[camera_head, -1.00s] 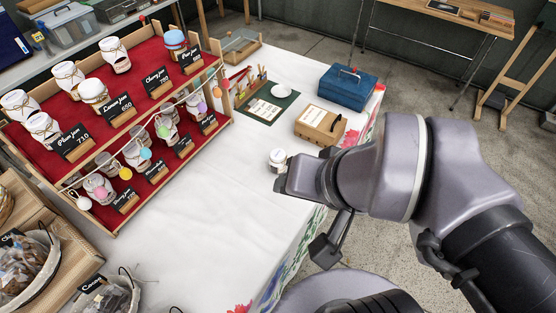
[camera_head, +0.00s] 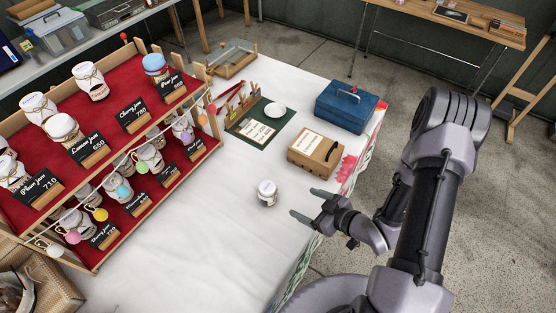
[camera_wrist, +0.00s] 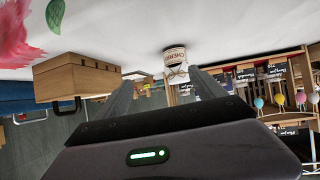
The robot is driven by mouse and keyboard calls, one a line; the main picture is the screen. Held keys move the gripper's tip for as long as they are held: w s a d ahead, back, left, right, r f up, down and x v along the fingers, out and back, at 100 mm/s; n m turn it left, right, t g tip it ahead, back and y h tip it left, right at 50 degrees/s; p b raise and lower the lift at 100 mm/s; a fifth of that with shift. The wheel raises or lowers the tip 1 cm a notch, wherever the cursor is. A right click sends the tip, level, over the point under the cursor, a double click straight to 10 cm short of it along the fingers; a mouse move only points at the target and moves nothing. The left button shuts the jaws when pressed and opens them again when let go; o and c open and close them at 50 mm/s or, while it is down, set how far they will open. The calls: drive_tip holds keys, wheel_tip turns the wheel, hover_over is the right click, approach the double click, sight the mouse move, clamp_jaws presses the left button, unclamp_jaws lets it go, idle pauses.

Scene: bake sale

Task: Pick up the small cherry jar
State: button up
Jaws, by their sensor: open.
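The small cherry jar (camera_head: 267,193) stands upright by itself on the white tablecloth, near the table's right edge. It has a whitish lid and a pale label. In the wrist view the jar (camera_wrist: 175,58) appears upside down, its label reading "CHERRY", beyond and between my fingertips. My gripper (camera_head: 305,204) is open and empty, to the right of the jar and apart from it, with its fingers pointing toward it. The fingers also show in the wrist view (camera_wrist: 160,90).
A wooden box (camera_head: 316,152) and a blue metal box (camera_head: 346,106) stand behind the jar. A red tiered stand (camera_head: 119,100) with several jars and price signs fills the left. A green mat (camera_head: 246,134) lies at the back. The cloth (camera_head: 200,230) left of the jar is clear.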

sight(274, 199)
drive_tip(key=shift+s+a+f+t+y, duration=0.15)
drive_tip(key=shift+s+a+y, duration=0.3)
drive_tip(key=shift+a, duration=0.15)
drive_tip(key=shift+s+a+f+t+y, duration=0.15)
drive_tip(key=shift+s+a+y, duration=0.25)
drive_tip(key=shift+a, duration=0.2)
drive_tip(key=b+x, duration=0.3)
drive_tip(key=x, duration=0.7)
drive_tip(key=shift+w+a+f+b, duration=0.1)
drive_tip(key=shift+a+f+b, duration=0.1)
drive_tip(key=shift+a+b, duration=0.15)
drive_tip(key=x, duration=0.2)
drive_tip(key=b+x, duration=0.1)
drive_tip(key=x, duration=0.1)
drive_tip(key=b+x, duration=0.1)
drive_tip(key=x, duration=0.1)
drive_tip(key=shift+w+r, duration=0.25)
drive_tip(key=c, duration=1.7)
